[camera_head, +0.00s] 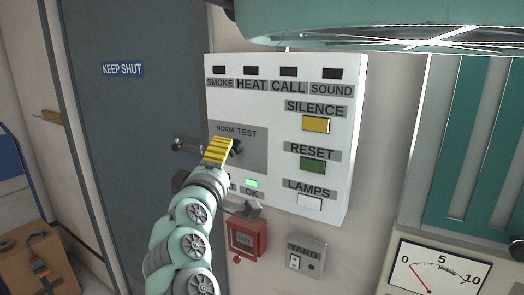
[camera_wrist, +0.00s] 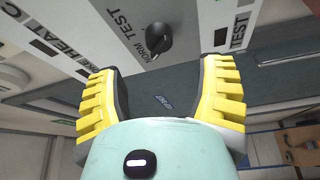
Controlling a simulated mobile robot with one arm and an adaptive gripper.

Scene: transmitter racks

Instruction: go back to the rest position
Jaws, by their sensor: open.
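My gripper (camera_head: 217,151) is in front of the white alarm panel (camera_head: 278,120), over the grey NORM/TEST section. In the wrist view my gripper (camera_wrist: 160,100) has its two yellow ribbed fingers spread wide with nothing between them. The black NORM/TEST knob (camera_wrist: 158,38) lies beyond the fingertips in the wrist view, apart from them. In the head view the knob (camera_head: 238,148) is partly hidden behind my fingers. My arm reaches up from the bottom of the head view.
A red call box (camera_head: 246,240) and a grey YARD switch box (camera_head: 306,256) are mounted below the panel. A dark door (camera_head: 135,160) with a KEEP SHUT sign is at left. A teal-slatted cabinet with a gauge (camera_head: 437,270) is at right. A cardboard box (camera_head: 40,265) stands lower left.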

